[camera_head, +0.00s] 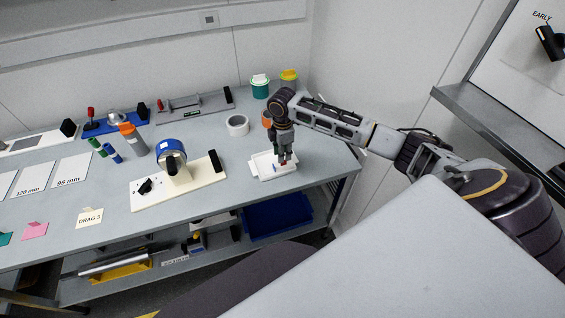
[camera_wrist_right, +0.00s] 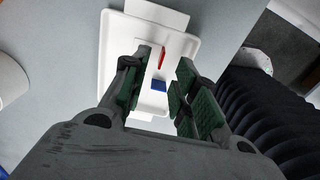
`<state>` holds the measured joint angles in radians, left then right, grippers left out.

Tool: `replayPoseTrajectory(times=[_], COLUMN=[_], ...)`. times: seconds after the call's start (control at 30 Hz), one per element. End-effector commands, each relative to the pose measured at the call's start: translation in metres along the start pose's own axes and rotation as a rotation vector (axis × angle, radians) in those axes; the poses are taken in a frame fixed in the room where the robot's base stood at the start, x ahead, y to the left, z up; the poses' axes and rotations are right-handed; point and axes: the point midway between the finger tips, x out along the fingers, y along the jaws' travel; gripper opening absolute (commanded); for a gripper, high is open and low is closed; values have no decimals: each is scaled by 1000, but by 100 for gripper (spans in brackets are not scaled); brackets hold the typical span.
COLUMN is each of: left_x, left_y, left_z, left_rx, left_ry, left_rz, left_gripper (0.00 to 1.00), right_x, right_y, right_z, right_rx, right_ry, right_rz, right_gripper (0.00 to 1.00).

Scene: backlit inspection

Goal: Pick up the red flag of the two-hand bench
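A small red flag (camera_wrist_right: 162,59) lies in a shallow white tray (camera_wrist_right: 111,48), seen in the right wrist view. A small blue piece (camera_wrist_right: 158,85) lies beside it in the same tray. My right gripper (camera_wrist_right: 165,66) is open, with its green-padded fingers on either side of the red flag and nothing held between them. In the head view my right gripper (camera_head: 285,157) points down over the white tray (camera_head: 262,172) at the bench's right end, and a bit of red shows at its fingertips. Whether the fingers touch the tray I cannot tell. My left gripper is out of view.
The bench's right edge is close to the tray.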

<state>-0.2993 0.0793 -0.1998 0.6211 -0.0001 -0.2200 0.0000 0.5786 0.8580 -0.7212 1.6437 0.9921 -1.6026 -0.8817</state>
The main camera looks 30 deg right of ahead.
Motion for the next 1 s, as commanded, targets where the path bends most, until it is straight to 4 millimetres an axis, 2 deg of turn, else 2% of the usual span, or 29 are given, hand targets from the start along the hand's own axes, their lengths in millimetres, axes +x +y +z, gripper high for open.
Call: replayPoseTrajectory(times=[0.5,1.0], left_x=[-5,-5], left_y=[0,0], left_z=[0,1], left_rx=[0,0], left_ry=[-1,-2], left_rz=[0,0], left_gripper=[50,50], right_x=[47,49], right_y=[-1,-1], right_z=[0,0], right_rx=[0,-1], right_ry=[-1,-1], right_rz=[-1,0], right_gripper=[29,29])
